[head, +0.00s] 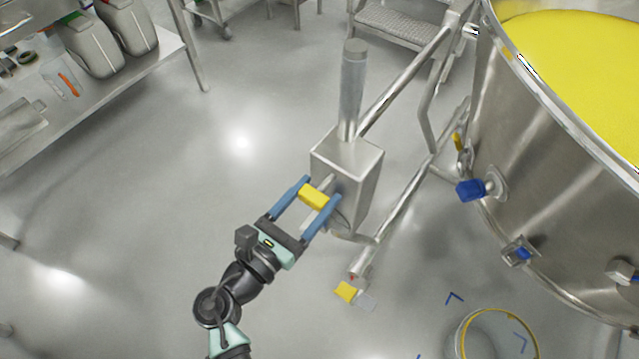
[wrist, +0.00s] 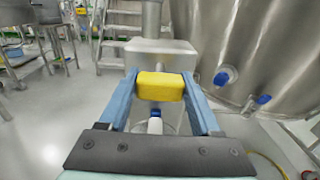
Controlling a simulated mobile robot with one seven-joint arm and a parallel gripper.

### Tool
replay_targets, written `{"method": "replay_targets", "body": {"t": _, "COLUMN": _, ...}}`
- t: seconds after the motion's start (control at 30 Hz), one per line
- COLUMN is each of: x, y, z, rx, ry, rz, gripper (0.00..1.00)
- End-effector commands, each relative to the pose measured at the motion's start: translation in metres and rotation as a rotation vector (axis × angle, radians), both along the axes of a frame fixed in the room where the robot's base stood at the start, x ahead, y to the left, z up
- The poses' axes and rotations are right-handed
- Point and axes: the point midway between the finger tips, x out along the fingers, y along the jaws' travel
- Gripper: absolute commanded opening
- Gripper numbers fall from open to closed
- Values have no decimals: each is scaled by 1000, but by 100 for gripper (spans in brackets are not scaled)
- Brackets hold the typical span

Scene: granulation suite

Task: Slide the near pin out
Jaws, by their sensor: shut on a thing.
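The near pin has a yellow block-shaped grip (head: 313,197), which also shows in the wrist view (wrist: 161,87). My gripper (head: 320,189) is shut on this yellow grip, with one blue finger on each side. In the wrist view, my gripper (wrist: 160,80) has the grip between its fingertips. The grip is beside the face of a steel box (head: 348,165) with an upright post on top. A short stretch of metal shows between the grip and the box. How deep the pin sits in the box is hidden.
A large steel vessel (head: 560,190) of yellow powder, with blue-capped fittings, stands at right. Steel tubes (head: 405,80) run beside the box. A small yellow piece (head: 345,292) is at a lower tube end. A bench (head: 110,100) is at left; floor between is clear.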

Motion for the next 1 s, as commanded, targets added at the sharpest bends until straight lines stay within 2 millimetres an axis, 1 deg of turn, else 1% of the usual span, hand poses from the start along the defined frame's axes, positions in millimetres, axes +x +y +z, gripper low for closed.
{"method": "replay_targets", "body": {"t": 0.03, "x": -5, "y": 4, "z": 3, "rx": 1, "ry": 3, "rz": 3, "gripper": 0}}
{"method": "replay_targets", "body": {"t": 0.1, "x": -9, "y": 6, "z": 1, "rx": 0, "ry": 2, "rz": 2, "gripper": 0}}
{"method": "replay_targets", "body": {"t": 0.3, "x": -9, "y": 7, "z": -1, "rx": 0, "ry": 2, "rz": 3, "gripper": 0}}
{"method": "replay_targets", "body": {"t": 0.33, "x": -9, "y": 7, "z": -1, "rx": 0, "ry": 2, "rz": 3, "gripper": 67}}
{"method": "replay_targets", "body": {"t": 0.4, "x": -9, "y": 7, "z": -1, "rx": 0, "ry": 2, "rz": 3, "gripper": 79}}
{"method": "replay_targets", "body": {"t": 0.5, "x": -9, "y": 6, "z": -1, "rx": 0, "ry": 1, "rz": 2, "gripper": 95}}
{"method": "replay_targets", "body": {"t": 0.87, "x": -8, "y": 5, "z": 0, "rx": 1, "ry": 1, "rz": 1, "gripper": 95}}
{"method": "replay_targets", "body": {"t": 1.0, "x": -12, "y": 9, "z": 0, "rx": 1, "ry": 1, "rz": 2, "gripper": 95}}
